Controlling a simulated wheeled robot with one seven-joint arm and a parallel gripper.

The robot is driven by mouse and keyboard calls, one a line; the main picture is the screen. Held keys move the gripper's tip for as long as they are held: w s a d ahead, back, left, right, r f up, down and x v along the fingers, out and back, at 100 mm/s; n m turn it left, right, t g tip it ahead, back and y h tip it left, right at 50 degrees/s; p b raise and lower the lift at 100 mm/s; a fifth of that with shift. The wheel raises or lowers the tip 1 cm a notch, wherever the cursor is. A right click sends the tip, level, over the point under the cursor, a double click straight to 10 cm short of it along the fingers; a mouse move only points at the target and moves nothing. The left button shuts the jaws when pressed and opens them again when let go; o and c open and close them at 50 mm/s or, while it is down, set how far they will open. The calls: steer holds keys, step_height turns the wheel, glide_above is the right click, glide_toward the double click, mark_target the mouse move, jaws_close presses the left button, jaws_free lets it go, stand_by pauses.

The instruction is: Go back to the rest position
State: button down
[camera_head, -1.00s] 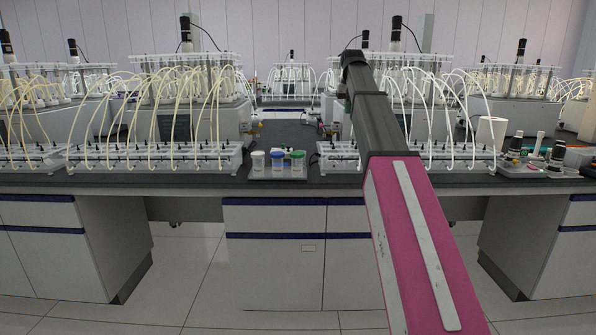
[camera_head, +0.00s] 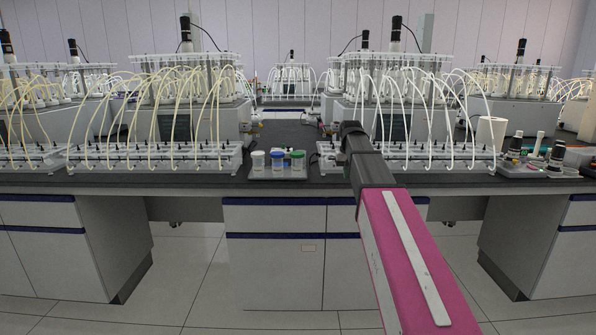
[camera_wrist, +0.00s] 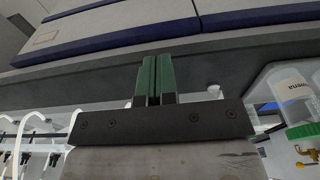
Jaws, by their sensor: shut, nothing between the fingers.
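My gripper (camera_wrist: 155,80) shows in the wrist view as two green fingers side by side, pressed together with nothing between them. It is over the dark bench top near its front edge. In the head view my arm reaches forward from the lower right, and its dark end stands above the bench front, right of the three small cups. The fingers cannot be made out in that view.
Three lidded cups (camera_head: 278,163) stand in a small tray on the bench. Tube racks (camera_head: 155,158) (camera_head: 440,160) flank them, with reactors (camera_head: 190,95) behind. Cabinets with blue-edged drawers (camera_head: 275,255) are below. In the wrist view, a translucent container (camera_wrist: 285,92) is close on the right.

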steer(key=s+f, duration=1.3)
steer(key=f, duration=0.4)
steer(key=s+f+g, duration=0.1)
steer(key=s+f, duration=1.3)
steer(key=f, duration=0.2)
steer(key=shift+f, duration=0.4)
steer(key=shift+s, duration=0.1)
